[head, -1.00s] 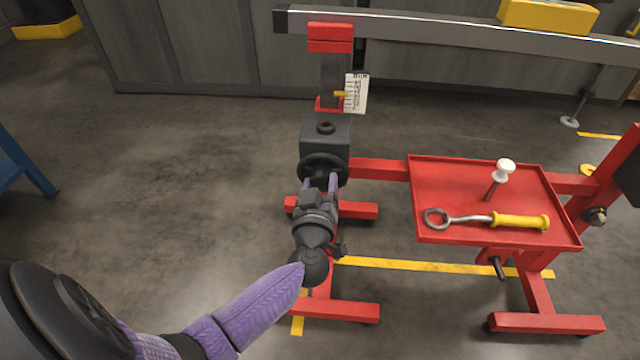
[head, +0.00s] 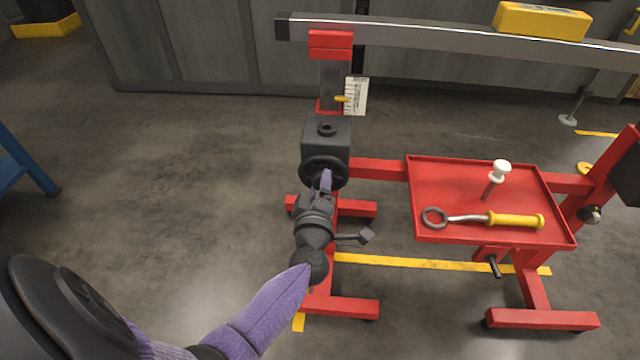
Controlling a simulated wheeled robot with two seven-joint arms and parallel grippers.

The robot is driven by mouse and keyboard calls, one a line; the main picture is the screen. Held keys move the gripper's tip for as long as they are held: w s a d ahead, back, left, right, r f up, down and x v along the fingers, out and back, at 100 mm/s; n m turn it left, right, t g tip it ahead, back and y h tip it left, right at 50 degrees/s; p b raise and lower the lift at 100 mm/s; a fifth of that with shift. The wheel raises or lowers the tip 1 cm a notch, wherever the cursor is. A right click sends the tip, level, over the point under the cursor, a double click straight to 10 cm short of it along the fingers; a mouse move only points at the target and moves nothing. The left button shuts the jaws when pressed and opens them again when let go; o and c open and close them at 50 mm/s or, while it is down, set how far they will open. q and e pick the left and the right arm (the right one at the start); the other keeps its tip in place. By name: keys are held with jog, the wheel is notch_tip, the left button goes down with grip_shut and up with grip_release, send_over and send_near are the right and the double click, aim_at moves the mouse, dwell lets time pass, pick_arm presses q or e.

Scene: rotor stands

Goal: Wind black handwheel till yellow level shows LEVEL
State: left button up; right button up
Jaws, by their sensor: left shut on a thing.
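The black handwheel (head: 310,176) is on the front of a dark gearbox (head: 340,135) on the red stand. Above, a red-capped post (head: 330,42) holds up the left end of a long grey beam (head: 420,32). A yellow pointer (head: 342,99) sits by a white scale card (head: 357,95). The yellow level (head: 541,21) rests on the beam at the upper right; its reading is too small to make out. My right gripper is out of view.
A red tray (head: 425,190) right of the wheel holds a yellow-handled ring tool (head: 515,221) and a white-knobbed pin (head: 501,169). Red stand feet (head: 345,308) spread below the gripper. The floor to the left is clear up to a blue frame (head: 25,170).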

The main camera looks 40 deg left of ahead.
pick_arm(q)
jog(key=n, duration=0.4)
jog(key=n+b, duration=0.1)
jog(key=n, duration=0.7)
jog(key=shift+f+n+b, duration=0.25)
jog(key=shift+n+b, duration=0.05)
jog(key=shift+b, duration=0.1)
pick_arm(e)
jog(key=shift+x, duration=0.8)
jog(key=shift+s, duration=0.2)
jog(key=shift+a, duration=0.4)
pick_arm(q)
jog(key=o, duration=1.3)
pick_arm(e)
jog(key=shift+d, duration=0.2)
